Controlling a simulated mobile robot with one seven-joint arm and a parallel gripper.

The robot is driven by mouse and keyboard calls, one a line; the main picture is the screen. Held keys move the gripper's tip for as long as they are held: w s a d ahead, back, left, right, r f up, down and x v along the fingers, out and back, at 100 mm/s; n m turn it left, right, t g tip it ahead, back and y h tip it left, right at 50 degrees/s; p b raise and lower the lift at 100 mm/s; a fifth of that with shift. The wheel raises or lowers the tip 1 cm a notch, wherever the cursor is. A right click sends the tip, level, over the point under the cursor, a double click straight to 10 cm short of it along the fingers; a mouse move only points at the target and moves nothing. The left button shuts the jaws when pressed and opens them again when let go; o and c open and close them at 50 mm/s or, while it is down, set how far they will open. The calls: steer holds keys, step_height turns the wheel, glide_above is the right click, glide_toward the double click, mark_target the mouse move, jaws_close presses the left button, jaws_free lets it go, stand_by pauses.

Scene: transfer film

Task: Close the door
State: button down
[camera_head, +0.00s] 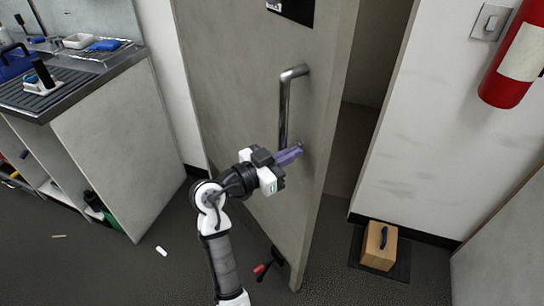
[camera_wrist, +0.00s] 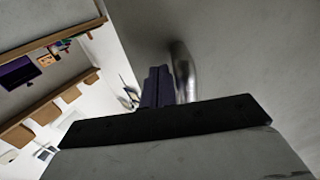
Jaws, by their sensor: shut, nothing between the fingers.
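The door (camera_head: 235,75) is a grey panel that stands ajar, with a dark gap between its right edge and the frame. A metal bar handle (camera_head: 285,105) is fixed upright near that edge. My gripper (camera_head: 298,152) is shut and empty, its purple fingers at the lower end of the handle, close to the door face. I cannot tell whether they touch the handle or door. In the wrist view the shut fingers (camera_wrist: 158,86) point up beside the blurred handle (camera_wrist: 184,75), with the grey door (camera_wrist: 240,60) to the right.
A sink counter (camera_head: 110,130) stands at the left. A red fire extinguisher (camera_head: 512,60) and light switch (camera_head: 489,22) are on the right wall. A wooden box (camera_head: 379,246) sits on a dark mat right of the door. A red-tipped item (camera_head: 262,268) is at the door's foot.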

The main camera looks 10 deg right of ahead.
steer(key=shift+x, duration=0.8)
